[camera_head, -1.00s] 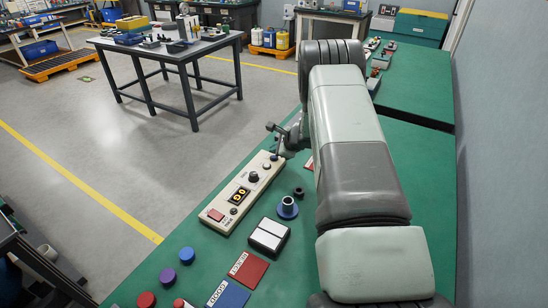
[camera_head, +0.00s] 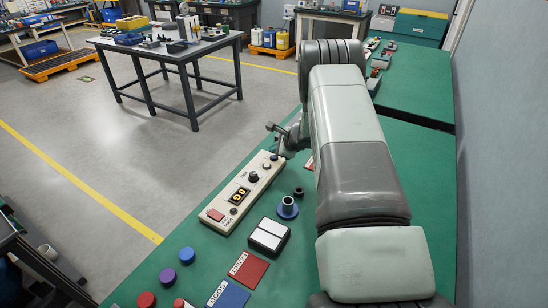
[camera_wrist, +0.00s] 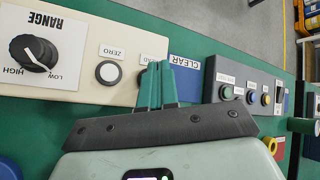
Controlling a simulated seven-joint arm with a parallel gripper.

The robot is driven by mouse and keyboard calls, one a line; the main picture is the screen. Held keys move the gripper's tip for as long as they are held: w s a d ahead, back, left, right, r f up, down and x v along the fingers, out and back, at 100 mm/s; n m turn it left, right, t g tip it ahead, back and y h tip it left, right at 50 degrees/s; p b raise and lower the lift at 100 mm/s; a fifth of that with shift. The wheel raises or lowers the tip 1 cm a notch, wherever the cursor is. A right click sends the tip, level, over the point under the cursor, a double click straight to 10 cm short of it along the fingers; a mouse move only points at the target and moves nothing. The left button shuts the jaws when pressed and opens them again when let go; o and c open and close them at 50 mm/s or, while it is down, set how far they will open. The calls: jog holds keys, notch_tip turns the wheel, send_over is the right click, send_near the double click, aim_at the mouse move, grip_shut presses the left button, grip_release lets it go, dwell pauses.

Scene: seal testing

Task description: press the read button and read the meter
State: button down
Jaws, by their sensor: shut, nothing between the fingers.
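The meter (camera_head: 240,192) is a long cream box lying at the left edge of the green bench. It has an amber display (camera_head: 239,196) with upside-down digits that I cannot read surely, a red switch (camera_head: 216,214) and a dark knob (camera_head: 253,177). In the wrist view its RANGE knob (camera_wrist: 34,53) and ZERO button (camera_wrist: 108,72) show. My gripper (camera_wrist: 159,66) is shut and empty, its teal fingers over the panel right of ZERO. They hide most of the button there and its label; I cannot tell whether they touch it. In the head view my arm partly hides the gripper.
A grey box with several coloured buttons (camera_wrist: 245,95) and a blue CLEAR card (camera_wrist: 184,66) lie right of my fingers. A blue flanged part (camera_head: 287,208), a black-and-white block (camera_head: 268,235) and labelled cards (camera_head: 248,269) lie near the meter. Bare bench shows left of my arm.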

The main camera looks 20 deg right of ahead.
aim_at(276, 158)
jog(key=shift+f, duration=0.15)
jog(key=shift+f, duration=0.3)
jog(key=shift+f, duration=0.35)
dwell(1.0)
jog(key=shift+r, duration=0.75)
jog(key=shift+r, duration=2.55)
